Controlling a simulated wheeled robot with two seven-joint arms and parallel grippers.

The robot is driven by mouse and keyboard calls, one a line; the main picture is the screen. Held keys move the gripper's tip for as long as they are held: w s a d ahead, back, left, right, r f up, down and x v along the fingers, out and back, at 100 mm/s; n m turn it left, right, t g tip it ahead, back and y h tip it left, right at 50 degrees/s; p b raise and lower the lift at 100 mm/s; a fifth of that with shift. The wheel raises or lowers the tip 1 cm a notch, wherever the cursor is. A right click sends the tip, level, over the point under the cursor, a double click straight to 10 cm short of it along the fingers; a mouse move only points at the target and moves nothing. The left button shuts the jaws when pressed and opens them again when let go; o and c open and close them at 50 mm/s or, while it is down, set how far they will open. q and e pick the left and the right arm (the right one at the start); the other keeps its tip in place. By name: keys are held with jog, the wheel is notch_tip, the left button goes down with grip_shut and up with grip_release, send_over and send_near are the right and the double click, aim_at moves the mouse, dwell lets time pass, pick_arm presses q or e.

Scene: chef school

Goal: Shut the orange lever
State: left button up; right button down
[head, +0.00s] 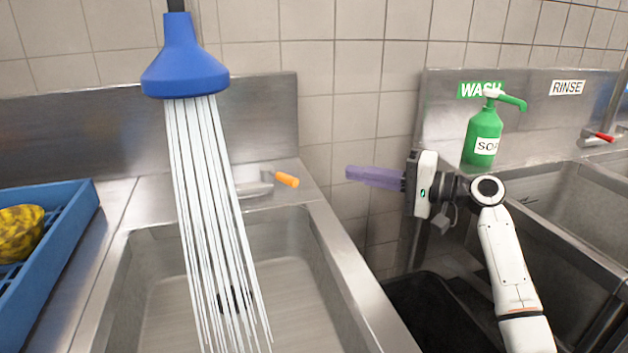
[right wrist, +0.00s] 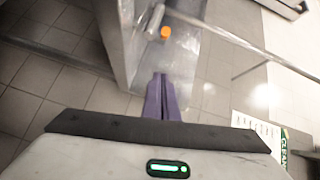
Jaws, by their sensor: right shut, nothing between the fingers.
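The orange lever (head: 286,179) sits at the back right of the left sink, on a metal tap base. Water pours from the blue shower head (head: 185,62) into the sink. My right gripper (head: 348,173) has purple fingers, is shut and empty, and points left toward the lever. A gap remains between its tips and the lever. In the right wrist view the orange lever (right wrist: 165,32) lies beyond the purple fingertips (right wrist: 160,78). My left gripper is out of view.
The steel sink (head: 345,270) lies below the water. A blue crate (head: 75,225) with a yellow item (head: 18,232) stands at left. A green soap bottle (head: 482,125) and a red lever (head: 604,137) are at right. A dark bin (head: 430,310) is below my right arm.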

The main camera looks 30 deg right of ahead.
aim_at(280, 180)
jog(key=x, duration=0.9)
jog(key=shift+w+a+r+p, duration=0.1)
jog(key=shift+a+r+p, duration=0.15)
jog(key=shift+p, duration=0.15)
jog(key=a, duration=0.2)
jog(key=s+a+f, duration=0.1)
jog(key=shift+p, duration=0.35)
jog(key=shift+a, duration=0.3)
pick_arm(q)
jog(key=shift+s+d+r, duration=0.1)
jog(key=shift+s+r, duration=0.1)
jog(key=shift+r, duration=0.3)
pick_arm(e)
jog(key=shift+a, duration=0.1)
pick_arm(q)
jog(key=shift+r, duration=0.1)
pick_arm(e)
jog(key=shift+a, duration=0.1)
